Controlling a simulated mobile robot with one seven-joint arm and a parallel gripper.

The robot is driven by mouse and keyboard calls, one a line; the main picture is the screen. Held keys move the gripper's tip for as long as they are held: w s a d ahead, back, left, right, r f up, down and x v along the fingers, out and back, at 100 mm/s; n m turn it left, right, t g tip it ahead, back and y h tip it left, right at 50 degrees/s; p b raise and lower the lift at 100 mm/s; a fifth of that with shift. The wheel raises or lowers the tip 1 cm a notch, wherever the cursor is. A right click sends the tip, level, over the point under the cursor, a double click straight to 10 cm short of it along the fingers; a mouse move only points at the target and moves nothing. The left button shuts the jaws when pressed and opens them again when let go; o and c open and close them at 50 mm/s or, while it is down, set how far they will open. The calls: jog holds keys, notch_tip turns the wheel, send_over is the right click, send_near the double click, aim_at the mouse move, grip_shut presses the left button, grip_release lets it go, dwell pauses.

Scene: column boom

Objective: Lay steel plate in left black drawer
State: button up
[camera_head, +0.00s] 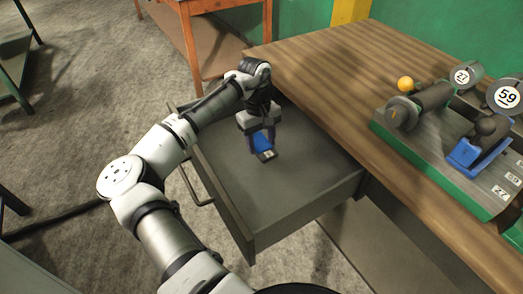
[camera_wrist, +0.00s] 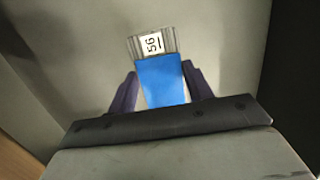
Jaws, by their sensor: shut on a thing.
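The steel plate (camera_head: 265,155) is a small grey piece with a blue part and a white label. In the wrist view its metal end (camera_wrist: 170,43) shows a number on the label, with the blue part (camera_wrist: 160,80) between my fingers. My gripper (camera_head: 261,145) is shut on it, pointing down inside the open drawer; its two dark fingers also show in the wrist view (camera_wrist: 160,72). The dark grey-black drawer (camera_head: 290,186) is pulled out from under the wooden bench, and its floor looks otherwise empty. I cannot tell whether the plate touches the floor.
The bench top (camera_head: 330,70) lies right of the drawer. A wooden table (camera_head: 215,10) stands behind. The drawer's handle (camera_head: 194,188) faces left.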

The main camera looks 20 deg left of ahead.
jog(key=shift+f, duration=2.2)
jog(key=shift+f, duration=0.1)
jog(key=o, duration=1.4)
jog(key=shift+o, duration=0.2)
jog(key=r, duration=0.4)
jog(key=a+r, duration=0.1)
jog(key=r, duration=0.3)
jog(key=w+r, duration=0.1)
jog(key=r, duration=0.3)
jog(key=shift+a+b, duration=0.2)
jog(key=shift+b, duration=0.1)
